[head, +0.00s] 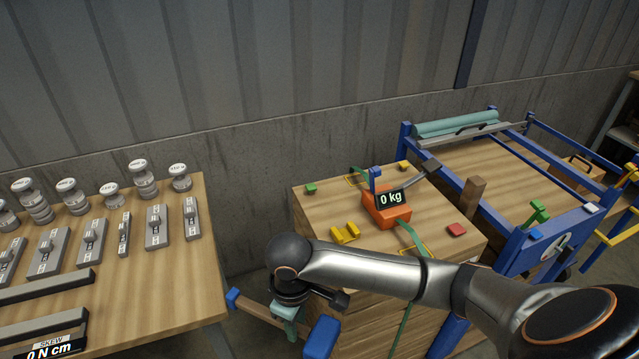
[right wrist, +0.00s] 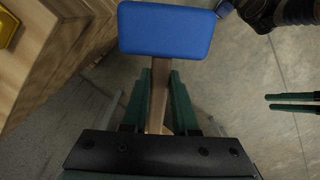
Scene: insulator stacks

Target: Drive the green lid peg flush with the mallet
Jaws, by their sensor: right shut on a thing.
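The green lid peg (head: 310,188) stands at the back left corner of the wooden crate's lid (head: 330,205). I cannot tell how far it stands out. My right gripper (head: 284,312) is shut on the wooden handle of the mallet, low in front of the crate's left side and apart from the peg. The mallet's blue head (head: 322,339) is at the right end of the handle. The right wrist view shows the mallet head (right wrist: 167,29) beyond the green fingers (right wrist: 158,100). Another pair of green fingers, seemingly my left gripper (right wrist: 290,102), is apart and empty at that view's right edge.
Yellow (head: 403,165) and red (head: 457,229) pegs, a yellow bracket (head: 345,234) and an orange unit (head: 385,212) reading 0 kg are on the lid. A blue-framed cart (head: 517,250) stands right. A table (head: 165,265) with weights stands left, a gap away.

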